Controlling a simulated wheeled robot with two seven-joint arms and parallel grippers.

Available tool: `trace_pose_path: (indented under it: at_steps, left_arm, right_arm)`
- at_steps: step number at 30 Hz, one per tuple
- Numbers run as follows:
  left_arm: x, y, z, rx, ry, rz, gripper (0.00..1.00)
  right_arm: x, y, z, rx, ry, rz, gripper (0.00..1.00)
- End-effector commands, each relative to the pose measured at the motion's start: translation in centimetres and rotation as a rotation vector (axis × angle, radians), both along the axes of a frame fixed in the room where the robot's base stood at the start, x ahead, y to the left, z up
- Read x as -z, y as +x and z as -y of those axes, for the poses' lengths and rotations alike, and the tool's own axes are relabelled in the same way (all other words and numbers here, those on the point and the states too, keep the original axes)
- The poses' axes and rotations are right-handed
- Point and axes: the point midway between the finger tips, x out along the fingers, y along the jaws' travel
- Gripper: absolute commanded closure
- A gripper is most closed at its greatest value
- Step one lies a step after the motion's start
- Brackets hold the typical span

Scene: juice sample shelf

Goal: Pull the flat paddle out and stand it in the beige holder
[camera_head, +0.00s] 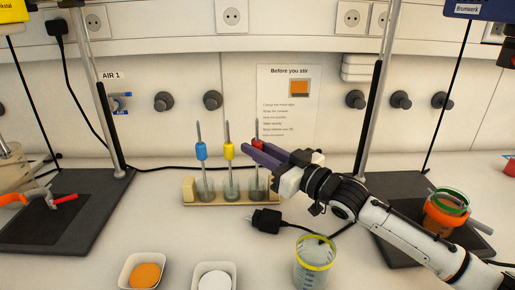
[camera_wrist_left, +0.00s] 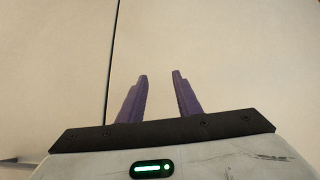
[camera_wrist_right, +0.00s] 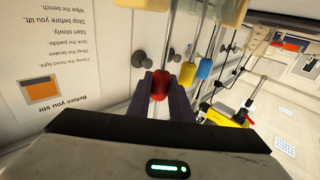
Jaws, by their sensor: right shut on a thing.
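A beige holder (camera_head: 218,204) stands on the bench with several clear tubes in it. A rod with a blue collar (camera_head: 201,151) and one with a yellow collar (camera_head: 229,150) stand upright in it. My right gripper (camera_head: 262,152) is shut on the red collar (camera_wrist_right: 160,85) of a third rod, above the holder's right end. This rod looks upright, its lower part at the right tube. I cannot tell which tip is the flat paddle. My left gripper (camera_wrist_left: 159,80) is open and empty, facing a pale wall; it is outside the head view.
A yellow-rimmed beaker (camera_head: 313,268) stands in front of the holder. A black plug (camera_head: 265,220) lies between them. Dishes with orange (camera_head: 145,275) and white (camera_head: 215,279) contents are at the front. Stands rise left and right; an orange-banded beaker (camera_head: 445,215) is on the right.

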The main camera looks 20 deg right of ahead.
Motion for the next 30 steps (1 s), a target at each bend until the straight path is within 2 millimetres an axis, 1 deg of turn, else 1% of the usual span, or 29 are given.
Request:
trace_pose_path:
  at_steps: [1, 4, 5, 13, 16, 20, 24, 30]
  left_arm:
    - [0.0, 0.0, 0.0, 0.000, 0.000, 0.000, 0.69]
    - [0.0, 0.0, 0.0, 0.000, 0.000, 0.000, 0.69]
    - [0.0, 0.0, 0.0, 0.000, 0.000, -0.001, 0.69]
    - [0.0, 0.0, 0.0, 0.000, 0.000, -0.001, 0.69]
    - [0.2, 0.0, 0.0, 0.000, 0.000, -0.001, 0.69]
    - [0.5, 0.0, 0.0, 0.000, 0.000, -0.001, 0.69]
    - [0.9, -0.1, 0.0, 0.000, 0.000, -0.001, 0.69]
    - [1.3, -0.1, 0.0, 0.000, 0.000, -0.001, 0.69]
  right_arm:
    - [-0.1, 0.0, 0.0, 0.000, 0.000, 0.001, 0.78]
    - [-0.1, 0.0, 0.0, 0.000, 0.000, 0.001, 0.61]
    - [-0.1, 0.0, 0.0, 0.000, 0.000, 0.001, 0.59]
    - [0.0, -0.1, 0.0, 0.000, 0.000, -0.001, 0.59]
    - [0.2, -0.6, 0.3, 0.000, 0.000, -0.002, 0.59]
    - [0.5, -2.3, 1.2, -0.001, -0.002, -0.003, 0.59]
    - [0.8, -4.7, 2.6, 0.000, -0.003, -0.004, 0.59]
    - [0.9, -7.4, 4.1, 0.000, -0.001, -0.003, 0.59]
